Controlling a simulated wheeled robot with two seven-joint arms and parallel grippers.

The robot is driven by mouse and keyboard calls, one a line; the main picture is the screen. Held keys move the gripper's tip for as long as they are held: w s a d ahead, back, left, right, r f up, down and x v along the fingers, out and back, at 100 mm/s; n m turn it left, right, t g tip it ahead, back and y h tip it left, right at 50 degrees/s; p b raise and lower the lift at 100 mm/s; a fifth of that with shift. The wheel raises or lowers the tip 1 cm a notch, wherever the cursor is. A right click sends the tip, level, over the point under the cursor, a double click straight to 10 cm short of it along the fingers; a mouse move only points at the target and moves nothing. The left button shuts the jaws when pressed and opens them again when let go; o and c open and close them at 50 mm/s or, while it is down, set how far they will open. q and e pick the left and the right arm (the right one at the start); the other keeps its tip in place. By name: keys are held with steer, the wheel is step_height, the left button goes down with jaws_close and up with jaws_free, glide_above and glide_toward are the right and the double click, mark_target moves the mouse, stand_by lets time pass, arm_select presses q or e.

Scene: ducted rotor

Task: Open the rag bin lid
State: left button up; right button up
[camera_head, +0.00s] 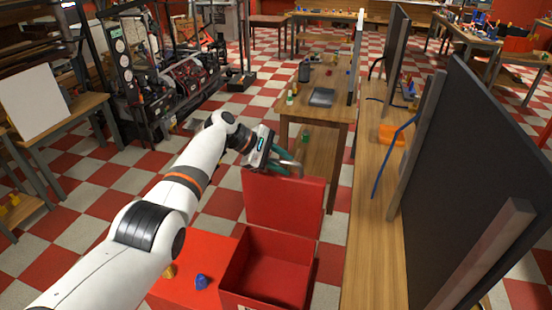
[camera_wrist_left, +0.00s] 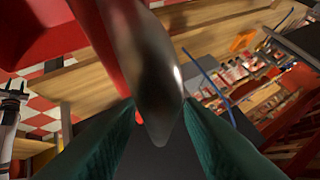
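The rag bin (camera_head: 312,272) is a red box at the bottom centre of the head view, and I see into its open top. Its red lid (camera_head: 284,208) stands raised at the far side of the opening. My left gripper (camera_head: 290,166) is at the lid's top edge. In the left wrist view its green fingers (camera_wrist_left: 160,108) lie on both sides of a shiny metal handle (camera_wrist_left: 150,60) and appear to touch it. Part of the red lid (camera_wrist_left: 118,50) shows behind the handle. My right gripper is not in view.
A red surface beside the bin carries a blue piece (camera_head: 202,282) and a yellow piece (camera_head: 169,271). A wooden table (camera_head: 325,113) stands beyond the lid. A long wooden bench (camera_head: 376,230) with dark panels (camera_head: 480,190) runs along the right. Checkered floor lies open at left.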

arm_select(q)
steer(key=b+v, duration=0.2)
steer(key=v, duration=0.9)
steer(key=shift+a+r, duration=0.25)
steer(key=shift+s, duration=0.1)
